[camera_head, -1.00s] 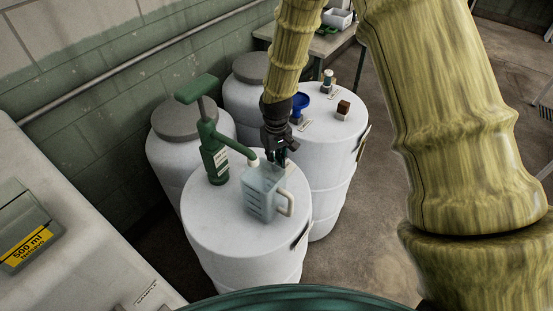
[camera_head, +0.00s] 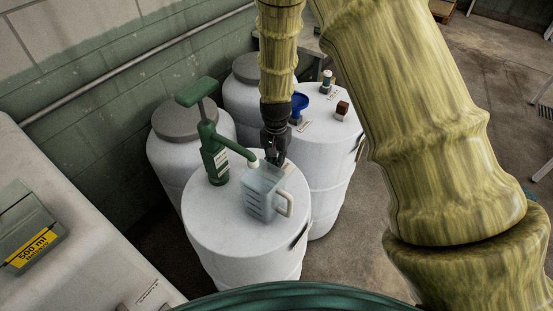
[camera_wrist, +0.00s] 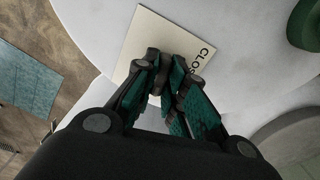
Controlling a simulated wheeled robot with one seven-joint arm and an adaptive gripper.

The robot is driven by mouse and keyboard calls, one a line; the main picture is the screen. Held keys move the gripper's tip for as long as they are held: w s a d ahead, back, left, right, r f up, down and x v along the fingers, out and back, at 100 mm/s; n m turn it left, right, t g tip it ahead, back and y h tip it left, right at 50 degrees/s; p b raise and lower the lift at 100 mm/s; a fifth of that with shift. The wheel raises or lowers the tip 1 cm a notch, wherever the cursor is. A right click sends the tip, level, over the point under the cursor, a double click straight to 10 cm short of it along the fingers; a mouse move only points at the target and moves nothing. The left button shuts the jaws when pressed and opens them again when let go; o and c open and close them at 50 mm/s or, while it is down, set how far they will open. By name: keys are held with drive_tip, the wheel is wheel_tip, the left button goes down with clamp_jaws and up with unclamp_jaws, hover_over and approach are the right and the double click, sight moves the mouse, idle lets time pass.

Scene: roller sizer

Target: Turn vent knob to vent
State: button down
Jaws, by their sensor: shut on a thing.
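My gripper (camera_head: 273,160) reaches down to the top of the front white drum (camera_head: 215,222), just behind the clear jug. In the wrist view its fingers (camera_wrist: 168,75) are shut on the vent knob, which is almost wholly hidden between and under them. A cream label plate (camera_wrist: 150,40) lies under the fingertips, with the letters "CLOS" readable and the rest covered. Which way the knob points cannot be seen.
A clear jug (camera_head: 262,196) stands close in front of my gripper, under the spout of a green hand pump (camera_head: 213,150). A second drum (camera_head: 325,160) behind carries a blue funnel (camera_head: 299,103) and a brown block (camera_head: 342,109). Two grey-lidded drums stand by the wall.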

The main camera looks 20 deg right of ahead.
drive_tip(key=shift+w+r+m, duration=0.2)
drive_tip(key=shift+m, duration=0.8)
drive_tip(key=c, duration=1.5)
unclamp_jaws()
drive_tip(key=shift+s+f, duration=0.1)
wheel_tip(320, 180, up, 12)
